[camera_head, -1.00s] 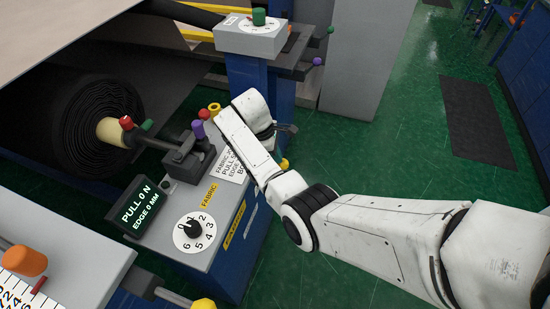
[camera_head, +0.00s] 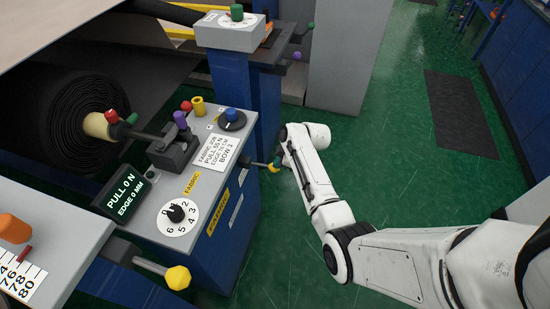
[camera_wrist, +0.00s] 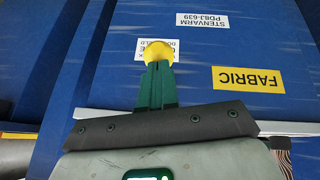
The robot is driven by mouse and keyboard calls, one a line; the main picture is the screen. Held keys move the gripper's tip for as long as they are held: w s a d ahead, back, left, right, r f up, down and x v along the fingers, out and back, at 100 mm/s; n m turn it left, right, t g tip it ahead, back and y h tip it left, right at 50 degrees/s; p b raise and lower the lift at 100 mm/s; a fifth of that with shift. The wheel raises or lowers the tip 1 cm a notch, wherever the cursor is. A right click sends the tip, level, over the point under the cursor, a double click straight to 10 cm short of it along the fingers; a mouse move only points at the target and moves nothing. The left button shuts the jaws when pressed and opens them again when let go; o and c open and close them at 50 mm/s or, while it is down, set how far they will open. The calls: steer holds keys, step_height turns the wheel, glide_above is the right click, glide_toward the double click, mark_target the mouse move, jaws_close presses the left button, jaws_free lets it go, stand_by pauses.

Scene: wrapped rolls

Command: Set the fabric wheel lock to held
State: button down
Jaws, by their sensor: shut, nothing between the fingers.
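The fabric station's blue cabinet has a short rod on its right side, ending in a yellow knob (camera_head: 271,167). In the wrist view this yellow knob (camera_wrist: 158,50) stands out in front of a partly covered white label (camera_wrist: 140,49), whose words I cannot fully read. My gripper (camera_head: 278,161) is low beside the cabinet, at the knob. In the wrist view its green fingers (camera_wrist: 157,70) are shut together, with tips at the knob's near edge. The knob is not between them; I cannot tell whether they touch it. No wheel lock is plainly readable by name.
A yellow FABRIC label (camera_wrist: 247,80) is on the blue panel. The cabinet top (camera_head: 150,205) carries a numbered dial (camera_head: 177,215), a blue knob (camera_head: 232,116) and a display (camera_head: 124,196). Black fabric roll (camera_head: 70,125) lies left. Green floor (camera_head: 385,185) is free at right.

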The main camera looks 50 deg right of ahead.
steer(key=shift+s+d+f+b, duration=0.1)
steer(key=shift+s+f+b, duration=0.15)
steer(key=shift+f+b, duration=0.65)
steer(key=shift+s+d+f+b, duration=0.1)
steer(key=shift+s+f+b, duration=0.1)
steer(key=shift+f+b, duration=0.65)
steer(key=shift+f, duration=0.3)
